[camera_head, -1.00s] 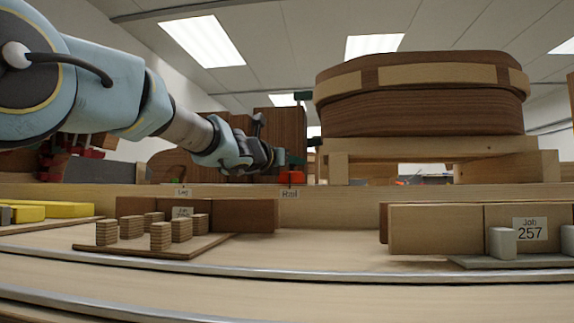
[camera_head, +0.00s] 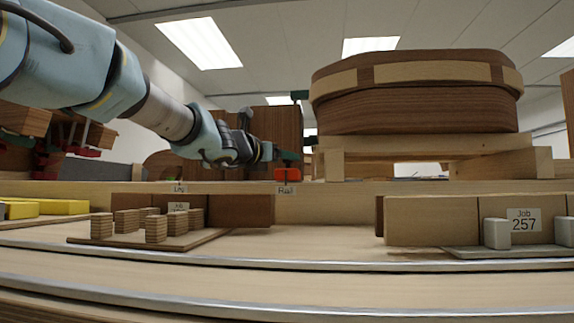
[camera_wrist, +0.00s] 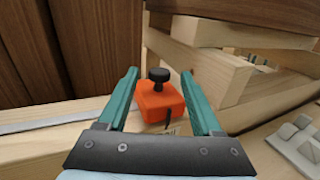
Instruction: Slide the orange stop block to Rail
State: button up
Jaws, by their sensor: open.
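The orange stop block (camera_head: 287,175) sits on the long wooden ledge, directly above the "Rail" label (camera_head: 286,190) in the head view. In the wrist view the orange block (camera_wrist: 160,103) has a black knob (camera_wrist: 158,75) on top. My gripper (camera_wrist: 160,73) is open. Its two teal fingers stand on either side of the block, with visible gaps, and they do not grip it. In the head view my gripper (camera_head: 290,158) is at the block, partly covering its upper side. The block's far side is hidden.
The "Leg" label (camera_head: 180,187) is left of Rail on the ledge. A large rounded wooden form (camera_head: 418,95) on pale wooden supports stands close right of the gripper. Brown boards rise behind. A tray of small wooden blocks (camera_head: 150,240) lies in front.

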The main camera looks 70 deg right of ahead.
jog(key=w+a+b, duration=0.1)
jog(key=a, duration=0.6)
jog(key=shift+a, duration=0.15)
